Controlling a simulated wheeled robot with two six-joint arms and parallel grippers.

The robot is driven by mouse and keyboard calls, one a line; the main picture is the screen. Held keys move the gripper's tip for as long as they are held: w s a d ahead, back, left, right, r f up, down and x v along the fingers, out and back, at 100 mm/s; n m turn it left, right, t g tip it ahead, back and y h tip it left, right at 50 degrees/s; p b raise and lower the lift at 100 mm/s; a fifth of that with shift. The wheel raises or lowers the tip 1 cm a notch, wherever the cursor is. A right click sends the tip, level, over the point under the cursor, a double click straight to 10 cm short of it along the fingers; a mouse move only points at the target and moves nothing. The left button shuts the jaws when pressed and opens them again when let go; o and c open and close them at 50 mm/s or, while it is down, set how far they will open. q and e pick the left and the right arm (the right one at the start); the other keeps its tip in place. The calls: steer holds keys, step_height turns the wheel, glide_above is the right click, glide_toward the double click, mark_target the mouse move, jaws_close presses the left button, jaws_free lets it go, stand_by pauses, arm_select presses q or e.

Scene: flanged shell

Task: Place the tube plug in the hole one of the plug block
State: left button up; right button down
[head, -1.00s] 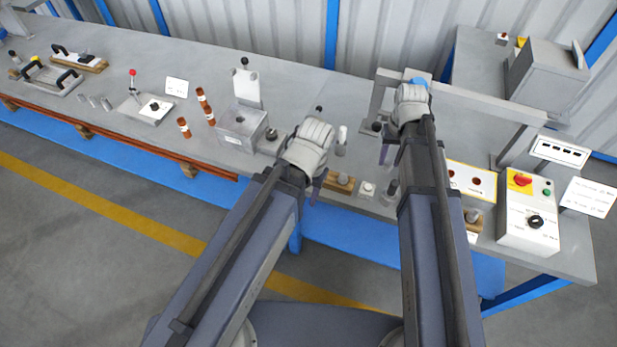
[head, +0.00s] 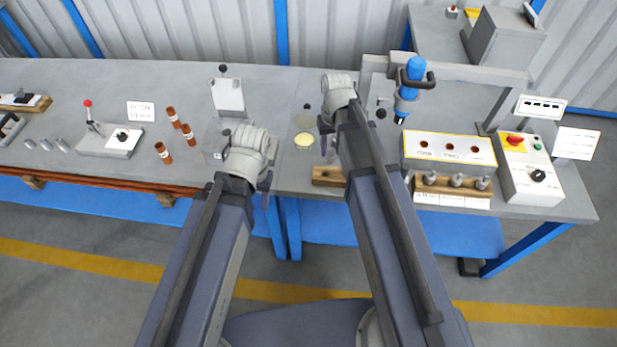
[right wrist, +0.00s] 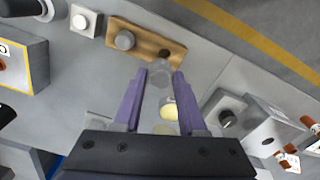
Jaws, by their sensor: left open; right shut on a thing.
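The block also shows in the head view (head: 328,176), partly hidden by my right arm. My left gripper (head: 264,186) is open over the bench's front edge by the grey box.
A pale yellow disc (head: 304,140) lies beside my right gripper. To the right are a three-hole box (head: 450,150), a wooden rack (head: 452,190) with grey plugs, and a control box (head: 530,178). A blue tool (head: 409,85) hangs behind. A grey box (head: 214,138) stands left.

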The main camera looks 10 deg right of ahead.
mark_target(327, 158)
steer(key=shift+w+a+r+p, duration=0.35)
steer(key=shift+a+r+p, duration=0.3)
steer(key=shift+p, duration=0.25)
steer(key=shift+s+d+f, duration=0.1)
steer(key=shift+d+f, duration=0.05)
step_height(327, 158, down, 6)
steer(key=b, duration=0.6)
steer(key=shift+f+b, duration=0.1)
steer(key=shift+b, duration=0.2)
steer(key=shift+f, duration=0.1)
step_height(327, 158, down, 4)
steer(key=b, duration=0.3)
steer(key=shift+r+b, duration=0.25)
steer(key=shift+b, duration=0.1)
steer(key=shift+f, duration=0.15)
steer(key=shift+c, duration=2.4)
jaws_free()
